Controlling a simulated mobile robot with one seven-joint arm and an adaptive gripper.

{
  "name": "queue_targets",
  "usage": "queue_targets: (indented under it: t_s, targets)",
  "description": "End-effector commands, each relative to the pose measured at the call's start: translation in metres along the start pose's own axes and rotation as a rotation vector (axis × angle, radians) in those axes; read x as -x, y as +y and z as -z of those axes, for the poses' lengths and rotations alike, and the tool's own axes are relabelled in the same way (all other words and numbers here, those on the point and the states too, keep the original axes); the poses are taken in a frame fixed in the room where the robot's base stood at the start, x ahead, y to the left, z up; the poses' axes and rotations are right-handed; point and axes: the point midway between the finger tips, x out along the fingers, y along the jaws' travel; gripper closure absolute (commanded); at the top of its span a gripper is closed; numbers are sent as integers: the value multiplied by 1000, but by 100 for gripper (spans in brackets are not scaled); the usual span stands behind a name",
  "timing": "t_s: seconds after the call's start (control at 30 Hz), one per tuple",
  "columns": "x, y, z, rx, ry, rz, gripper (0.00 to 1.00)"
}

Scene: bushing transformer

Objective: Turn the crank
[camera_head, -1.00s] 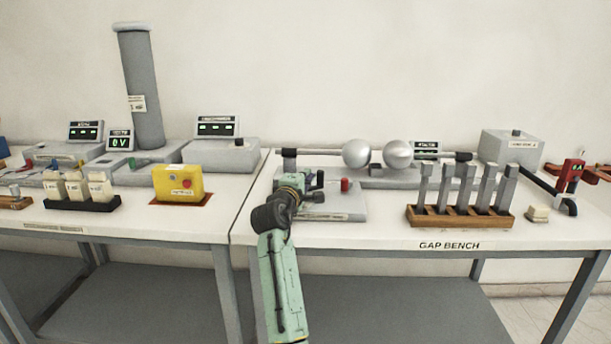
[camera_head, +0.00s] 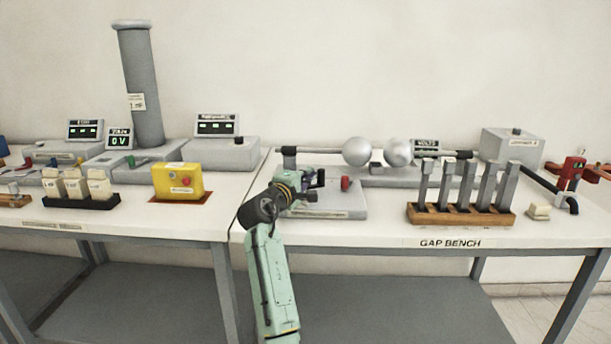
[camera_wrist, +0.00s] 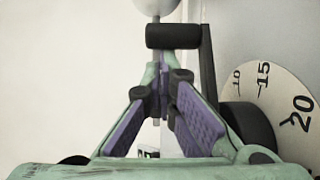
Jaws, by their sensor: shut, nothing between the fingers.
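The crank (camera_wrist: 208,70) shows in the wrist view as a dark arm with a black cylindrical handle (camera_wrist: 173,36) at its upper end. A round dial (camera_wrist: 285,92) marked 10, 15 and 20 is at its right. My gripper (camera_wrist: 163,88) has its purple-padded fingers together just below the handle, with nothing held between them. I cannot tell whether the fingertips touch the handle. In the head view my gripper (camera_head: 308,180) is over the grey plate (camera_head: 345,204) at the left of the gap bench, beside the black handle, and my arm hides part of the crank.
A red knob (camera_head: 346,183) stands on the plate just right of my gripper. Two silver spheres (camera_head: 357,151) are behind. A wooden rack (camera_head: 460,217) of grey bars stands at right. A yellow box (camera_head: 178,182) is on the left table. The bench front between plate and rack is clear.

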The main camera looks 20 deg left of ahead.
Motion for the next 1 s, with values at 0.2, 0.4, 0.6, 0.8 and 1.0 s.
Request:
queue_targets:
  t_s: [0.2,0.4,0.6,0.8,1.0]
  targets:
    - [3,0,-4,1,-112,-1,100]
    - [8,1,-10,3,-273,-2,100]
    - [13,0,-17,0,-366,-1,100]
    - [18,0,-20,0,-364,1,100]
    - [20,0,-21,1,-362,0,100]
